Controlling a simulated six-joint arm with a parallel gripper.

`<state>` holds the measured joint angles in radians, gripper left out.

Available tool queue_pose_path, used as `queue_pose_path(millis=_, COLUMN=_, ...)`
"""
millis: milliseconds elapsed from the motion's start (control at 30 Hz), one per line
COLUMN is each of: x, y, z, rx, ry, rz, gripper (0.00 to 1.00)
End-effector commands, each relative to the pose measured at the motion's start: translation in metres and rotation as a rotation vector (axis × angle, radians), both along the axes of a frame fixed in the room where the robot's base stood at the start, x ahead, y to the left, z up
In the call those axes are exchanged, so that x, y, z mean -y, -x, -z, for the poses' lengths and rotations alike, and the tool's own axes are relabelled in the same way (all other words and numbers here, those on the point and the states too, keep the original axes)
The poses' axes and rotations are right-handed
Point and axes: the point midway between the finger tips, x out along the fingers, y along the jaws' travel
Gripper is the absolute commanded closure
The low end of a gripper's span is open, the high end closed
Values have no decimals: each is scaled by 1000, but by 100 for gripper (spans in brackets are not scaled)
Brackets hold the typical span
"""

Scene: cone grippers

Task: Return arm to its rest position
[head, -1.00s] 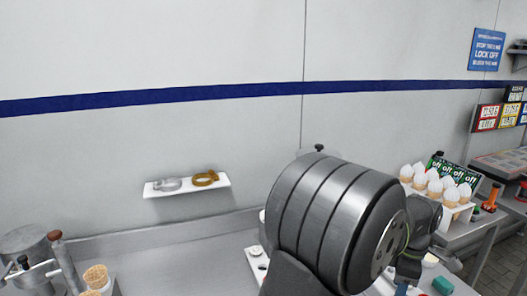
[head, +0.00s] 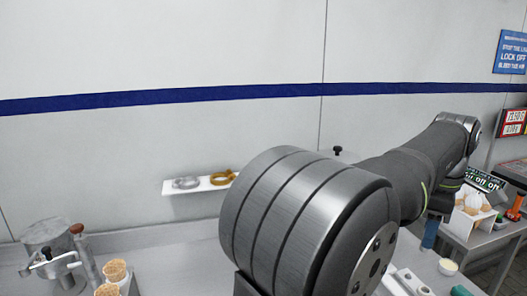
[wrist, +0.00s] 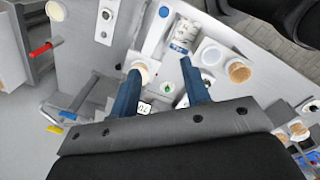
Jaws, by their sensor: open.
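My arm stretches across the right half of the head view, with its forearm reaching to the right. My gripper (wrist: 160,67) shows in the wrist view as two blue fingers spread apart with nothing held between them. It is above a work surface with a white tray (wrist: 153,45). In the head view only a blue part of the gripper (head: 430,234) shows below the arm's end, over the right side of the counter; the fingertips cannot be made out there.
A metal device with a handle (head: 52,250) and wafer cones (head: 116,270) stand at the left. A wall shelf (head: 170,188) holds two rings.

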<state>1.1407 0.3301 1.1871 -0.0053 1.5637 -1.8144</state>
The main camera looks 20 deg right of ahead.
Motion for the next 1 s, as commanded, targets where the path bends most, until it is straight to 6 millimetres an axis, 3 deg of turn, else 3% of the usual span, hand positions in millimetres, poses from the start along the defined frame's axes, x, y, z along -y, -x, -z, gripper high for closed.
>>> queue_pose_path(millis=300, x=-20, y=-12, z=-19, rx=43, ry=63, rz=137, gripper=57)
queue_pose_path(millis=700, x=-23, y=-14, z=-21, rx=51, ry=74, rz=164, gripper=57)
queue_pose_path(millis=833, x=-24, y=-18, z=-12, rx=26, ry=68, rz=165, gripper=80)
queue_pose_path(millis=933, x=-25, y=-33, z=16, rx=-56, ry=61, rz=178, gripper=100)
queue_pose_path(millis=1000, x=-26, y=-44, z=39, rx=-127, ry=66, rz=187, gripper=100)
